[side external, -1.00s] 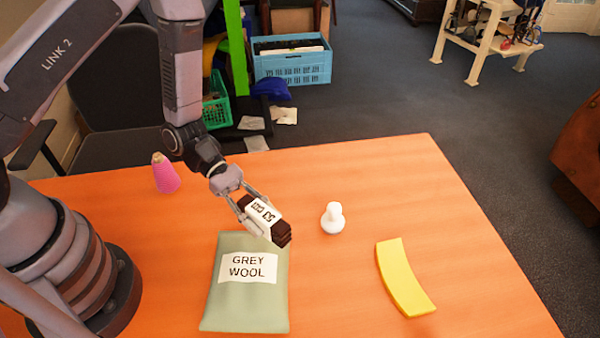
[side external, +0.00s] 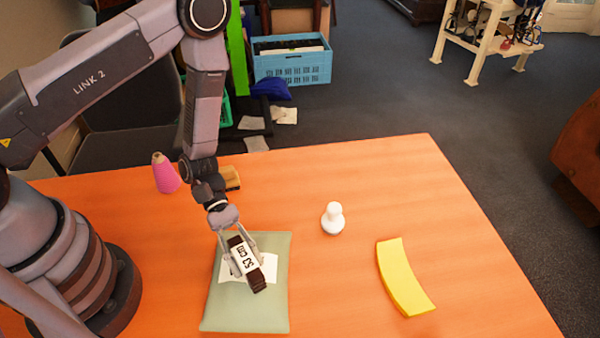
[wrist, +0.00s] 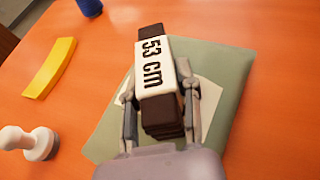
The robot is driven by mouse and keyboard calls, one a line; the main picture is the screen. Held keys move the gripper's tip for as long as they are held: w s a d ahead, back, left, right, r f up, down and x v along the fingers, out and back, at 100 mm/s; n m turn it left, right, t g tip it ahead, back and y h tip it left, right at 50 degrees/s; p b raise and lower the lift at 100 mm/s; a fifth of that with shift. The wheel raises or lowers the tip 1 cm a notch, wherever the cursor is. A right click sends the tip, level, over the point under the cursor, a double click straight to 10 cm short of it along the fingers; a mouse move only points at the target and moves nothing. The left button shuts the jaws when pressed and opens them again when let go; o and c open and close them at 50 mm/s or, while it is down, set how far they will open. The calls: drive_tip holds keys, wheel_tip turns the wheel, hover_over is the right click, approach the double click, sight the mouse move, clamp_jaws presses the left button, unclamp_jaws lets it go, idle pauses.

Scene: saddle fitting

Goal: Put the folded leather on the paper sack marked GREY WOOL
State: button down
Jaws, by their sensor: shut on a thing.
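The folded leather (side external: 259,282) is a dark brown bundle with a white band reading "53 cm". My gripper (side external: 245,268) is shut on it, one finger on each side. In the wrist view the leather (wrist: 160,117) sits between the two fingers (wrist: 163,112). The paper sack (side external: 240,312) is grey-green and lies flat on the table. The leather is over the sack's middle and covers most of its white label. Whether the leather touches the sack I cannot tell. The sack also shows under the gripper in the wrist view (wrist: 222,62).
On the orange table (side external: 440,200) stand a white knobbed object (side external: 333,219), a yellow curved strip (side external: 404,278) and a pink cone (side external: 165,174). A tan and dark block (side external: 231,178) lies behind my wrist. A dark blue object (wrist: 90,6) shows in the wrist view. The table's right side is mostly clear.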

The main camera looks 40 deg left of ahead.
drive_tip(key=c, duration=0.8)
unclamp_jaws()
drive_tip(key=shift+f, duration=0.1)
drive_tip(key=shift+w+a+r, duration=0.1)
drive_tip(key=shift+r, duration=0.15)
drive_tip(key=v, duration=1.1)
drive_tip(key=s+a+r+m+t+y, duration=0.1)
drive_tip(key=a+r+m+y, duration=0.2)
drive_tip(key=r, duration=0.5)
drive_tip(key=a+r+m+t+y, duration=0.1)
drive_tip(key=a+r+m+y, duration=0.15)
drive_tip(key=r+m, duration=0.45)
drive_tip(key=s+a+r+m+t+y, duration=0.1)
drive_tip(key=s+a+r+t+y, duration=0.2)
drive_tip(key=r, duration=0.5)
drive_tip(key=s+a+r+m+t+y, duration=0.2)
drive_tip(key=s+a+r+t+y, duration=0.2)
drive_tip(key=s+r+t, duration=0.2)
drive_tip(key=shift+s+r, duration=0.2)
drive_tip(key=shift+r, duration=0.75)
